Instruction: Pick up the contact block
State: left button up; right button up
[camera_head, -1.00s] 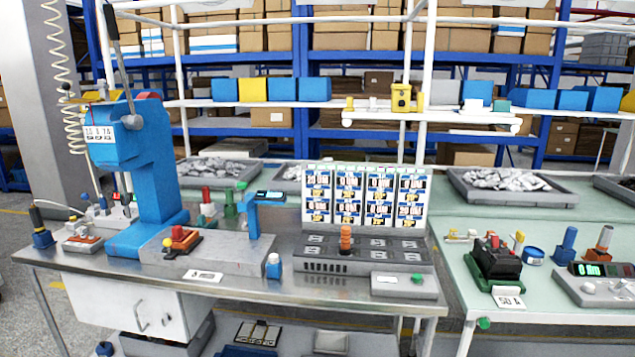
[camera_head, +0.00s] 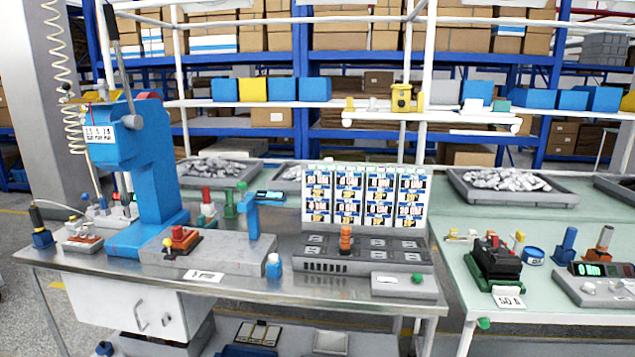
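No part is clearly marked as the contact block, and I cannot tell for sure which it is. A small block with a red top and a yellow knob (camera_head: 183,239) sits on the grey base plate (camera_head: 215,258) of the blue press (camera_head: 152,175). A dark block with red and yellow parts (camera_head: 497,260) stands on a green base on the right table, behind a "50 A" card. An orange ribbed part (camera_head: 346,238) stands upright on the dark slotted fixture (camera_head: 325,266). Neither of my grippers is in view.
A panel of number cards (camera_head: 364,196) stands behind the fixture. A meter box (camera_head: 600,283) sits at far right. Bench front middle is clear.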

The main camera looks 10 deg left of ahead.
aim_at(344, 249)
jog(key=i+j+z, duration=0.1)
jog(key=i+j, duration=0.3)
jog(key=i+j+z, duration=0.15)
jog(key=i+j, duration=0.25)
jog(key=i+j+z, duration=0.1)
jog(key=i+j, duration=0.25)
jog(key=j, duration=0.25)
